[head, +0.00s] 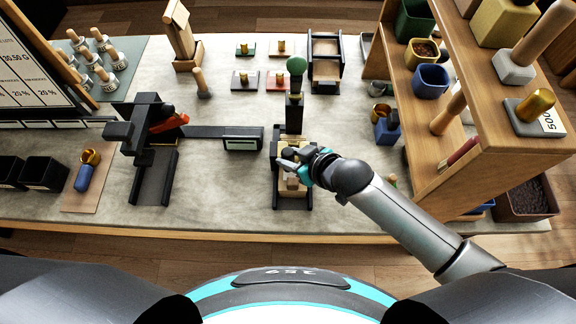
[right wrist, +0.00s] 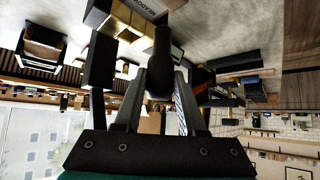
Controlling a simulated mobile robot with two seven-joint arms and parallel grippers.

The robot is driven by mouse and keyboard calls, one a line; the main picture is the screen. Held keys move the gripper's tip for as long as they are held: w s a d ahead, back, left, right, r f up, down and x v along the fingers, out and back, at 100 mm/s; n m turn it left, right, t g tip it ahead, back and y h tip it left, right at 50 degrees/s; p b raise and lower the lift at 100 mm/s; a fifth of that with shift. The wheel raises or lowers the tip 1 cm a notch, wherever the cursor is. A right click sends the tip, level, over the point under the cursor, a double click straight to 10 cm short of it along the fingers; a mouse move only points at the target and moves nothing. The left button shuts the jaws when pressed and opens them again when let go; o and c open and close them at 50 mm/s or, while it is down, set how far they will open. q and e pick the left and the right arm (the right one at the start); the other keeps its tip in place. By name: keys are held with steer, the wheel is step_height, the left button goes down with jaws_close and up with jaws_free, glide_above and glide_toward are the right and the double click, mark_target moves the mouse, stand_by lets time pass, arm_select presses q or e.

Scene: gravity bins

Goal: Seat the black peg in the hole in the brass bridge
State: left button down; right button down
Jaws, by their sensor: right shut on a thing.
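My right gripper (head: 289,166) reaches in from the right over the black stand (head: 276,190) at the middle front of the table. In the right wrist view its two fingers (right wrist: 160,100) are shut on a dark cylinder, which looks like the black peg (right wrist: 160,62). The peg is hard to make out in the head view. A small brass-coloured part (head: 289,143) shows in the stand, just behind the gripper; it may be the brass bridge. Its hole is hidden, and I cannot tell whether the peg touches it. My left gripper is not in view.
A black lever with a green knob (head: 296,65) rises behind the stand. A black fixture with a long beam (head: 205,131) is to the left. A wooden shelf (head: 480,105) with bins and weights stands close on the right. Bare table lies left of the stand.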

steer(key=w+d+b, duration=0.1)
steer(key=w+b, duration=0.1)
steer(key=w, duration=0.4)
steer(key=shift+w+d, duration=0.15)
steer(key=shift+d, duration=0.05)
steer(key=shift+p, duration=0.35)
stand_by(1.2)
steer(key=shift+f+b, duration=1.85)
steer(key=shift+f, duration=0.55)
stand_by(2.1)
steer(key=shift+c, duration=2.2)
jaws_free()
steer(key=shift+o, duration=0.2)
steer(key=shift+d+r, duration=0.1)
